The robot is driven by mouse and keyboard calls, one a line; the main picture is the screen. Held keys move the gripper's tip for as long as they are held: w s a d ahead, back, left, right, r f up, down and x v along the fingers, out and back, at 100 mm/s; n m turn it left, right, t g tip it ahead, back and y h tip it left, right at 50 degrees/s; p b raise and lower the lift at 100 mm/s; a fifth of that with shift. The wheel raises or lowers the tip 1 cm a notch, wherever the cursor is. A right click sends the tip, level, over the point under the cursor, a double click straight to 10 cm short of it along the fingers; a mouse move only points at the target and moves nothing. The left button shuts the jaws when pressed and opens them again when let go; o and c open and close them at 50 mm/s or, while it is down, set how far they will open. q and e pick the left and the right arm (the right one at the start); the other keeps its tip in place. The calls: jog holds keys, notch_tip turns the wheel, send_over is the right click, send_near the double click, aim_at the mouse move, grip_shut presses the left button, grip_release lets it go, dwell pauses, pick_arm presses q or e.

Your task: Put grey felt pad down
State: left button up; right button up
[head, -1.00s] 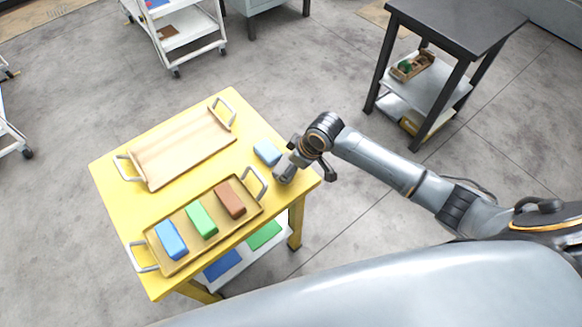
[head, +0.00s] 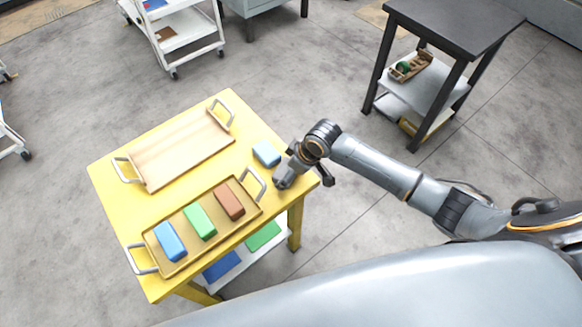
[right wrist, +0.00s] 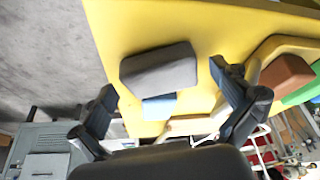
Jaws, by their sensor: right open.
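The grey felt pad (right wrist: 160,70) lies on the yellow table top (right wrist: 125,28) in the right wrist view. My right gripper (right wrist: 163,82) is open, its two fingers spread to either side of the pad with gaps visible. In the head view the right gripper (head: 303,163) is at the table's right corner, and the pad is largely hidden or hard to tell from it. A blue block (head: 266,153) is on the table just beyond the gripper; it also shows partly behind the pad in the wrist view (right wrist: 159,108). My left gripper is not in view.
A brown tray (head: 165,237) with handles holds a blue, a green (head: 199,221) and a brown block (head: 229,200). An empty wooden tray (head: 180,150) lies at the back. A dark table (head: 455,25) stands at the right.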

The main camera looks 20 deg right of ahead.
jog(key=v, duration=1.2)
jog(key=shift+r, duration=0.1)
